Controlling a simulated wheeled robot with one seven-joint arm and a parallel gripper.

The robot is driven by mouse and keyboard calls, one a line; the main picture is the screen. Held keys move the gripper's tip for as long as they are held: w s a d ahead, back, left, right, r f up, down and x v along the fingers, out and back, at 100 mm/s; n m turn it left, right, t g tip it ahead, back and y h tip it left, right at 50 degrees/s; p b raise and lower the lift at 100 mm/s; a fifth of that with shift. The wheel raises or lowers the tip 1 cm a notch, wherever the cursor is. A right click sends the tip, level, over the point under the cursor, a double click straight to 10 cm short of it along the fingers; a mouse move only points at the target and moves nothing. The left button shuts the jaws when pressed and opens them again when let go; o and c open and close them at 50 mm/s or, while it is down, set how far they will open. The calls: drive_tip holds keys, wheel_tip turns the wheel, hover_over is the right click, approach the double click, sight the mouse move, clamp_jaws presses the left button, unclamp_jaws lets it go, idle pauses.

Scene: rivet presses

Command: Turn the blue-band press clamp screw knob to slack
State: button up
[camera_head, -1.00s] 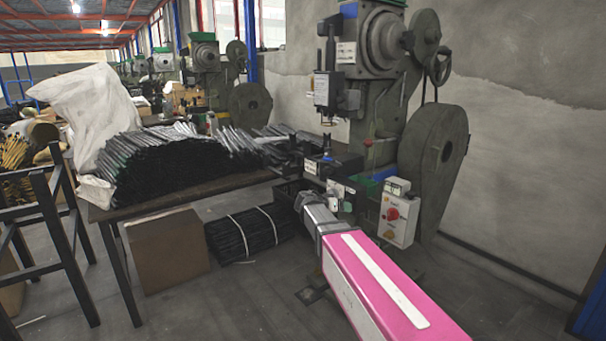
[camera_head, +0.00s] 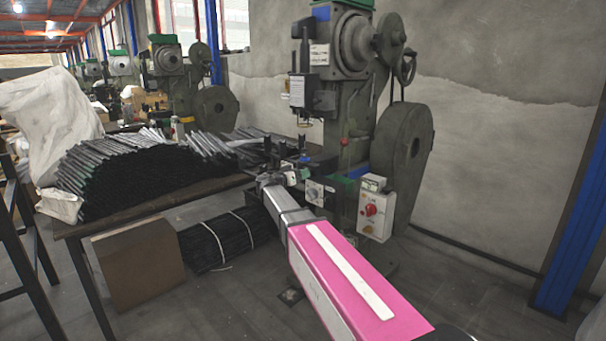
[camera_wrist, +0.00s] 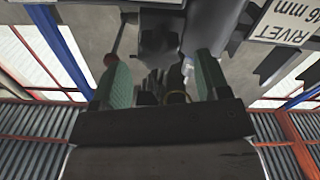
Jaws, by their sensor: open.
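The nearest press (camera_head: 352,50) stands against the wall, with a blue patch (camera_head: 322,14) near its top. I cannot clearly make out the clamp screw knob in the head view; the low front of the press is small and partly covered by my arm. My gripper (camera_head: 294,174) is at the low front of this press, beside a box with a round dial (camera_head: 313,192). In the wrist view my gripper (camera_wrist: 162,75) is open, its two greenish fingers apart. Dark press parts (camera_wrist: 160,40) show beyond and between the fingers; I cannot tell whether any touch.
A control box with a red knob (camera_head: 371,210) is right of my arm. A table (camera_head: 150,208) with a pile of dark rods (camera_head: 125,170) stands left. A cardboard box (camera_head: 138,262) and a strapped bundle (camera_head: 225,238) lie below. A rivet label (camera_wrist: 290,20) shows in the wrist view.

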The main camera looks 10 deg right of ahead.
drive_tip(key=shift+x, duration=1.3)
drive_tip(key=shift+c, duration=0.4)
drive_tip(key=c, duration=0.9)
drive_tip(key=shift+o, duration=0.2)
